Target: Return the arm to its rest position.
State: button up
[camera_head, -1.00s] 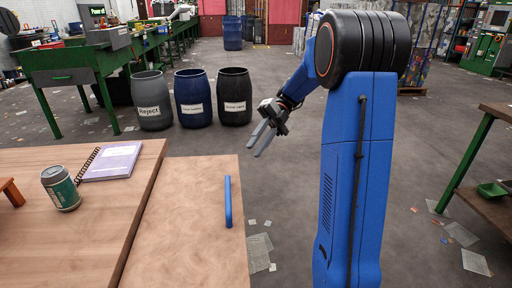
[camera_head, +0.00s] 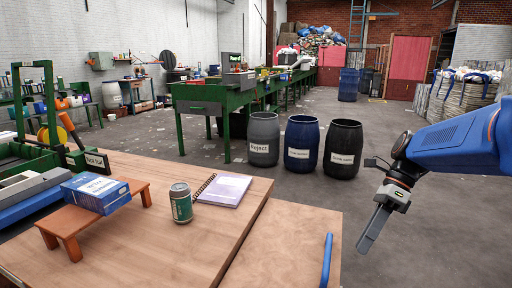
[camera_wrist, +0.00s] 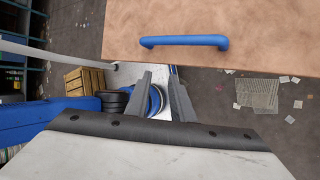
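My gripper (camera_head: 370,232) hangs in the air at the right of the head view, past the right side of the wooden table. Its fingers point down. In the wrist view the two fingers (camera_wrist: 162,95) stand apart with nothing held between them. My blue forearm comes in from the right edge of the head view; the rest of the arm is out of that view. The blue handle bar (camera_head: 326,260) on the light wooden top lies left of the gripper, clear of it. The handle also shows in the wrist view (camera_wrist: 184,41).
On the table (camera_head: 225,250) are a green can (camera_head: 181,204), a purple notebook (camera_head: 224,190) and a blue box (camera_head: 95,192) on a small orange stand (camera_head: 72,223). Reject (camera_head: 264,140), blue (camera_head: 301,143) and black (camera_head: 343,149) barrels stand behind. Floor around the gripper is open.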

jog(key=s+d+f+n+t+h, duration=0.1)
jog(key=s+f+n+t+h, duration=0.1)
jog(key=s+n, duration=0.4)
jog(key=s+f+n+t+h, duration=0.2)
jog(key=s+n+t+h, duration=0.2)
jog(key=n, duration=1.3)
jog(key=s+t, duration=0.2)
jog(key=shift+s+d+f+t, duration=0.15)
jog(key=shift+d+f+t, duration=0.15)
jog(key=shift+d+f, duration=0.1)
